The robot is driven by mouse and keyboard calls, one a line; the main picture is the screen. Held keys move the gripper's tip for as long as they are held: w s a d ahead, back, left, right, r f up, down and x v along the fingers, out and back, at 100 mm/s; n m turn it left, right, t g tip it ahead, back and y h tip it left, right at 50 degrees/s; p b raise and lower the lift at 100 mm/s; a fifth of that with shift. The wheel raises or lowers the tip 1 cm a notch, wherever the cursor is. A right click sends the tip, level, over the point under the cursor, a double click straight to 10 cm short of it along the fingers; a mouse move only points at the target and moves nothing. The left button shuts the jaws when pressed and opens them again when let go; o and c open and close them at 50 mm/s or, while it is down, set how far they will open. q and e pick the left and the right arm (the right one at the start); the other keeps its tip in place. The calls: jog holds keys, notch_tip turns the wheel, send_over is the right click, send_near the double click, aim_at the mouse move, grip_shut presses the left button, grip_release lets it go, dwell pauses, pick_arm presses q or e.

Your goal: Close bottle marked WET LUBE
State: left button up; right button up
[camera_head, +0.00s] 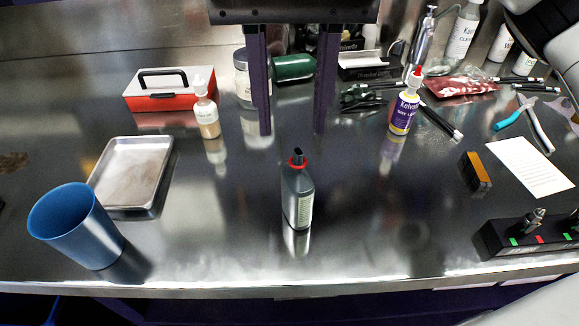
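A dark bottle (298,195) stands upright near the bench's front middle. It has a red collar and a black tip sticking up from its top; its pale label is turned to the right and I cannot read it. A purple and white bottle (404,108) with a red tip stands further back right; its label appears to end in LUBE, but the first word is unclear. A small pale bottle (206,112) with a white top stands back left. Part of my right arm shows at the top right corner, away from the bottles; its fingertips are not clear. My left gripper is out of view.
A blue cup (75,225) and a metal tray (132,172) are at left, a red toolbox (168,90) behind. Dark posts (327,80) stand behind the dark bottle. A small block (476,172), paper (530,167) and pliers (535,125) lie right. Bench around the dark bottle is clear.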

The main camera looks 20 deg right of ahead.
aim_at(296, 174)
jog(key=shift+f+b, duration=0.45)
jog(key=shift+f, duration=2.1)
jog(key=shift+f, duration=0.1)
jog(key=f, duration=0.5)
jog(key=shift+s+d, duration=0.2)
jog(key=shift+s, duration=0.05)
grip_shut()
